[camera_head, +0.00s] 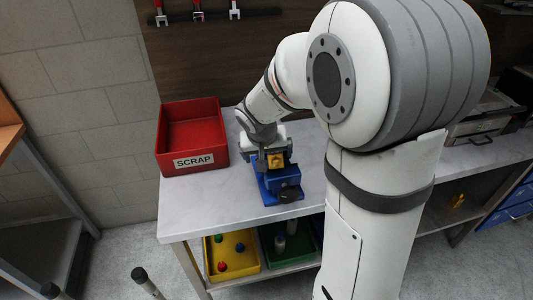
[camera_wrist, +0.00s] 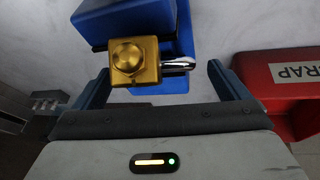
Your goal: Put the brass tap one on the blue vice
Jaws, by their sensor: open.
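The brass tap (camera_wrist: 133,62) is a squat golden block with a hexagonal top, and a shiny metal lever or stem sticks out to its right in the wrist view. In the head view the tap (camera_head: 276,160) shows at the top of the blue vice (camera_head: 268,187). In the wrist view the blue vice (camera_wrist: 125,18) lies behind and below the tap; whether they touch is hidden. My gripper (camera_wrist: 160,80) is open, its two dark fingers apart on either side of the tap and stem, with gaps visible. In the head view my gripper (camera_head: 266,158) is at the vice, partly hidden.
A red SCRAP bin (camera_head: 193,107) stands left of the vice on the grey bench (camera_head: 217,205); it also shows close to my right finger in the wrist view (camera_wrist: 285,85). Yellow (camera_head: 250,262) and green (camera_head: 307,256) trays sit on the shelf below. Bare bench lies in front of the bin.

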